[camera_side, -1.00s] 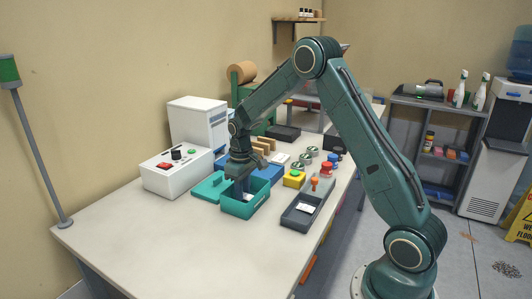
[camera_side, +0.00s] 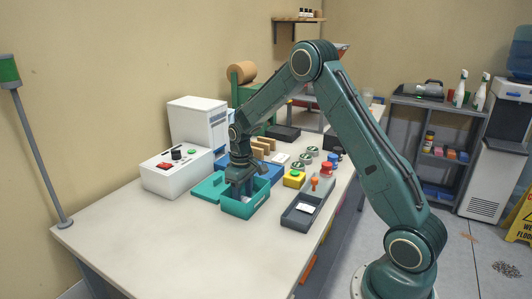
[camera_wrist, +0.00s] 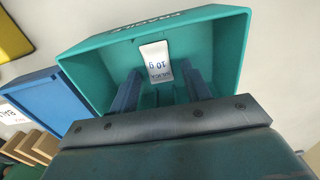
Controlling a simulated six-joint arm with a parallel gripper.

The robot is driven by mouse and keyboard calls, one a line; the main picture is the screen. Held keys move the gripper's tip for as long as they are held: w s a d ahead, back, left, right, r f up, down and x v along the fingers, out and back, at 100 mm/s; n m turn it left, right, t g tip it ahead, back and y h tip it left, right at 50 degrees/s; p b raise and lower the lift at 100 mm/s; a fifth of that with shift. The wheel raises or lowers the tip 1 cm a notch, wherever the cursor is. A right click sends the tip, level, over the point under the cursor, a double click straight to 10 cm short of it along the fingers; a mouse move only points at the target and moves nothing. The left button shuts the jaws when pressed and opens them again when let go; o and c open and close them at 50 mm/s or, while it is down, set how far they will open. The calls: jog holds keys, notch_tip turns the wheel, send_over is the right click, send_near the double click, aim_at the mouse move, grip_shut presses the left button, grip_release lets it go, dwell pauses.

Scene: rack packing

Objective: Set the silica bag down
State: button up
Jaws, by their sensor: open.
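My gripper (camera_wrist: 162,88) is open, with one finger on each side of the bag's lower end and gaps showing. In the side view my gripper (camera_side: 243,187) points down into the open teal box (camera_side: 240,208).
A teal lid (camera_side: 208,187) lies left of the box. A blue box (camera_side: 268,172) stands behind it. The table's front left is clear.

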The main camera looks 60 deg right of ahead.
aim_at(243, 198)
jog(key=shift+r, duration=0.1)
notch_tip(243, 198, up, 12)
dwell(0.7)
jog(key=shift+r, duration=0.15)
dwell(0.4)
jog(key=s+a+r+t, duration=0.3)
jog(key=s+a+r, duration=0.75)
jog(key=s, duration=0.25)
jog(key=s+a+t, duration=0.1)
jog(key=s+a, duration=0.1)
jog(key=s, duration=0.5)
jog(key=s+a+t, duration=0.1)
jog(key=s+a, duration=0.1)
jog(key=s, duration=0.6)
jog(key=shift+s+a+f+t, duration=0.15)
jog(key=shift+a+t, duration=0.1)
jog(key=shift+t, duration=0.05)
